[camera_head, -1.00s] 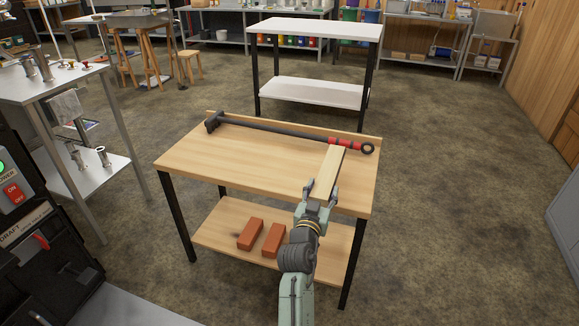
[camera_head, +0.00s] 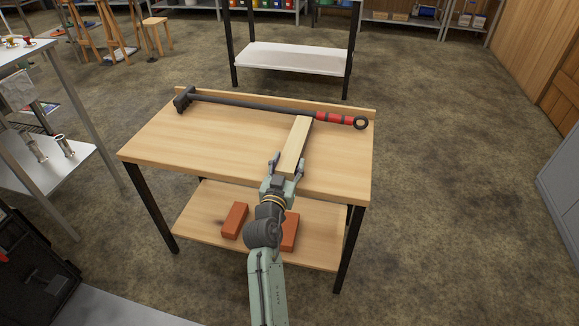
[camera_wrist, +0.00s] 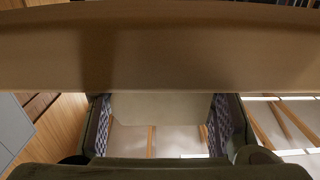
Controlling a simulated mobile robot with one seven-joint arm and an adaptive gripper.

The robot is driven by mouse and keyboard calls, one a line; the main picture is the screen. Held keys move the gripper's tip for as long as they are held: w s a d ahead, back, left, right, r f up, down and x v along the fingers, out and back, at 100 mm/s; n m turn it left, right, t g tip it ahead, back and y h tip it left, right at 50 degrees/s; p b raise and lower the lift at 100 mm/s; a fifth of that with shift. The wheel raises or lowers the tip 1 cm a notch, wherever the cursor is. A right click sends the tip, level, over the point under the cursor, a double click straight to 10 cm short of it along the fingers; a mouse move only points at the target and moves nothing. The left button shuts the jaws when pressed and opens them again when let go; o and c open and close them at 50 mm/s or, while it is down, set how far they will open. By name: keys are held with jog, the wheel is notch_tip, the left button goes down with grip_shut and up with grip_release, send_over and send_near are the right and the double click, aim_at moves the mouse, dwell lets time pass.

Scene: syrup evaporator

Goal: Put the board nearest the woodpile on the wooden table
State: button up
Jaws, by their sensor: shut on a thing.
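The pale board (camera_head: 298,143) is held at its near end by my gripper (camera_head: 285,168), which is shut on it. The board points away from me over the right half of the wooden table (camera_head: 190,140). I cannot tell whether it touches the tabletop or hangs just above it. In the wrist view, a pale piece (camera_wrist: 160,108), likely the board's end, shows between the two fingers. A broad brown band fills the upper part of that view; I cannot tell what it is. No woodpile is clearly visible.
A black tool with a red grip (camera_head: 270,106) lies along the table's back edge; the board's far end is close to it. Red bricks (camera_head: 235,220) lie on the lower shelf. The tabletop's left part is clear. A white table (camera_head: 290,58) stands behind.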

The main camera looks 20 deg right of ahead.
jog(key=shift+a, duration=0.1)
jog(key=shift+f+b, duration=0.5)
jog(key=shift+f, duration=0.05)
